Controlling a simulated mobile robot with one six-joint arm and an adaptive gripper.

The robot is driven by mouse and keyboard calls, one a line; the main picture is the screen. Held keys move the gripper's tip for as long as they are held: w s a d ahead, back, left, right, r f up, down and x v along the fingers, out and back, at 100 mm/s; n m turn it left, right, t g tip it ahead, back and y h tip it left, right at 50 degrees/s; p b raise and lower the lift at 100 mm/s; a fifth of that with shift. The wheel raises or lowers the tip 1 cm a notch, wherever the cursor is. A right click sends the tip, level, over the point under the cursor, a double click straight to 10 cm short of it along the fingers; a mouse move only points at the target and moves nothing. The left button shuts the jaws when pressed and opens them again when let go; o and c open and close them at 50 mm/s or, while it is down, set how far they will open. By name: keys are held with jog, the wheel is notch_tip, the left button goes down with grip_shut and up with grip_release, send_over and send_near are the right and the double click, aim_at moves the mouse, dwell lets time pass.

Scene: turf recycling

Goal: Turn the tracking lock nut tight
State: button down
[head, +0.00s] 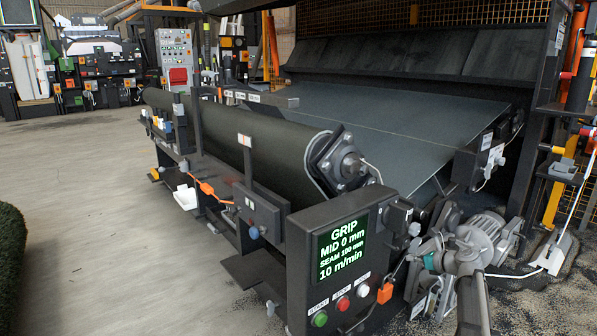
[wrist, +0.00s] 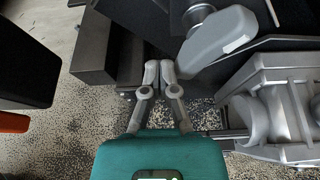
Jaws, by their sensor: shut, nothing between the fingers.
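My gripper (wrist: 159,76) is shut and empty in the wrist view, its two grey fingers side by side above the speckled floor. In the head view my gripper (head: 413,250) is small and partly lost among grey parts, beside the control box at the roller's near end. A pale grey lever-like part (wrist: 222,42) with a round boss sits up and right of the fingertips, apart from them. I cannot tell which part is the tracking lock nut. A small pale knob (head: 414,229) shows right of the control box.
The control box (head: 300,262) has a green-lit screen (head: 342,249) and several buttons. A ribbed grey motor (head: 483,235) is close on the right; it also shows in the wrist view (wrist: 268,112). The dark roller (head: 240,140) and belt (head: 385,115) lie behind. The floor at left (head: 90,220) is clear.

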jog(key=shift+s+d, duration=0.1)
jog(key=shift+s+d, duration=0.9)
jog(key=shift+s, duration=0.25)
jog(key=shift+s+d, duration=0.85)
jog(key=shift+s, duration=0.25)
jog(key=shift+s, duration=0.1)
